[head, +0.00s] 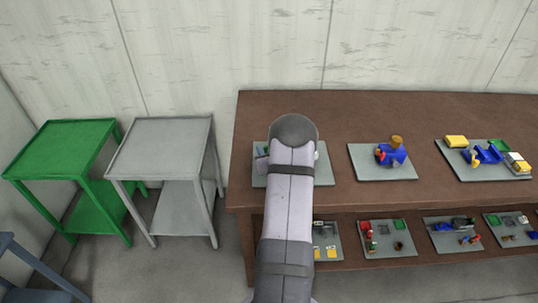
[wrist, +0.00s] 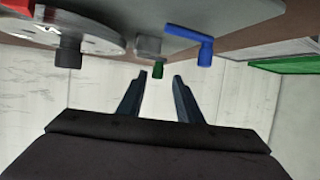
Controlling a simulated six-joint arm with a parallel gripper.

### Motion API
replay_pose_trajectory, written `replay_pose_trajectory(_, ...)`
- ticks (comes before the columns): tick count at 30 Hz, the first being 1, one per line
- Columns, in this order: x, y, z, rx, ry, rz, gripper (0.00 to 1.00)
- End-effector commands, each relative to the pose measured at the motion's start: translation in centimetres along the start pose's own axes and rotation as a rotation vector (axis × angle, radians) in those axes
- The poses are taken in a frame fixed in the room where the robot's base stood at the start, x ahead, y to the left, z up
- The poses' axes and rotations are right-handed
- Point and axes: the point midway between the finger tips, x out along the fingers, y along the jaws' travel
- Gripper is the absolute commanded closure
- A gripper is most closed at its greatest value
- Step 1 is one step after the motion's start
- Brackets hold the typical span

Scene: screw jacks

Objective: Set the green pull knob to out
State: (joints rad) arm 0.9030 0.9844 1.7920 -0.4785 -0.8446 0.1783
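The green pull knob (wrist: 158,70) shows in the wrist view, sticking out from a small grey block (wrist: 148,46) on a grey board. My gripper (wrist: 161,76) is open, with its two dark fingers apart. In the picture the knob lies between the fingertips, with a gap on either side; I cannot tell how far ahead of them it is. No contact shows. In the head view my arm covers most of the board (head: 259,179), and the knob and gripper are hidden there.
A blue bent handle (wrist: 203,50) sits right beside the knob. A grey disc with a dark peg (wrist: 68,52) and a red part (wrist: 15,5) are to the left. Other boards (head: 382,174) stand along the brown bench (head: 334,120). Green (head: 66,145) and grey (head: 160,145) side tables stand left.

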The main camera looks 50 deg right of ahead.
Motion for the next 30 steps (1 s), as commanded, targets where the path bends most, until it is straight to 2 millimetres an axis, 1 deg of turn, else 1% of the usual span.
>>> replay_pose_trajectory(6,-2.4,0.0,0.1,0.001,0.001,0.001,0.68)
replay_pose_trajectory(12,-3.7,-0.1,0.0,0.000,0.001,-0.001,0.68)
replay_pose_trajectory(17,-4.1,-0.1,0.0,0.000,0.001,-0.001,0.68)
replay_pose_trajectory(30,-4.0,-0.2,-0.1,-0.002,-0.002,-0.003,0.68)
